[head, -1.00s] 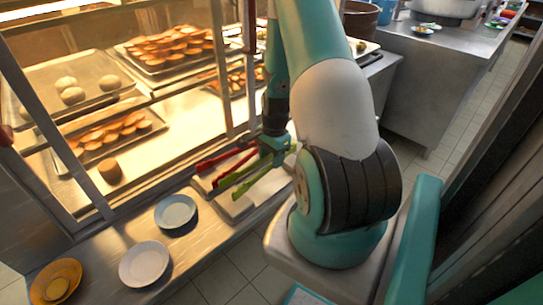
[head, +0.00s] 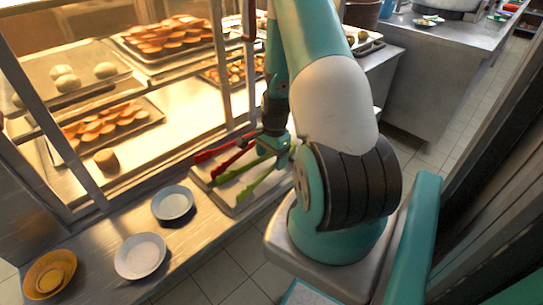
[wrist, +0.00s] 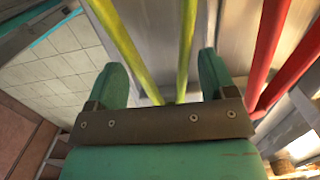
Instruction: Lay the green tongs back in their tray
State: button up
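The green tongs (head: 262,182) extend from my gripper (head: 275,150) over a pale tray (head: 222,194) on the counter, arms spread apart. In the wrist view the tongs (wrist: 187,45) show their two yellow-green arms, meeting near the gripper's palm. My gripper (wrist: 162,78) has its two fingers wide apart, with the joined end of the tongs between them and gaps showing beside it. I cannot tell whether the tongs rest fully on the tray. Red tongs (head: 222,160) lie beside them; their handles (wrist: 270,50) are right of my fingers in the wrist view.
A glass-fronted case with trays of pastries (head: 110,125) stands behind the tray. A blue-grey plate (head: 172,203), a white plate (head: 140,256) and an orange dish (head: 50,274) sit left along the counter. Floor tiles lie in front of the counter.

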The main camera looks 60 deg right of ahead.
notch_tip(320, 180, up, 17)
jog(key=d+p, duration=0.1)
jog(key=p, duration=0.1)
jog(key=shift+s+d+r, duration=0.2)
jog(key=shift+s+d, duration=0.05)
jog(key=shift+d, duration=0.05)
jog(key=w+a+r+n+t+y+p, duration=0.1)
jog(key=w+a+r+n+p, duration=0.15)
jog(key=a+r+n, duration=0.65)
jog(key=w+a+r+n+p, duration=0.25)
jog(key=a+r+n, duration=0.2)
jog(key=a, duration=0.85)
jog(key=s+a+r+n+y+p, duration=0.1)
jog(key=s+a+r+n+p, duration=0.1)
jog(key=s+a+r+n, duration=0.3)
jog(key=s+a+r+n+g+y+p, duration=0.1)
jog(key=s+a+r+n, duration=0.4)
jog(key=a, duration=0.8)
jog(key=s+n+p, duration=0.1)
jog(key=s+n, duration=0.2)
jog(key=n, duration=0.1)
jog(key=shift+s+a+r+p, duration=0.25)
jog(key=shift+s+p, duration=0.05)
jog(key=shift+p, duration=0.1)
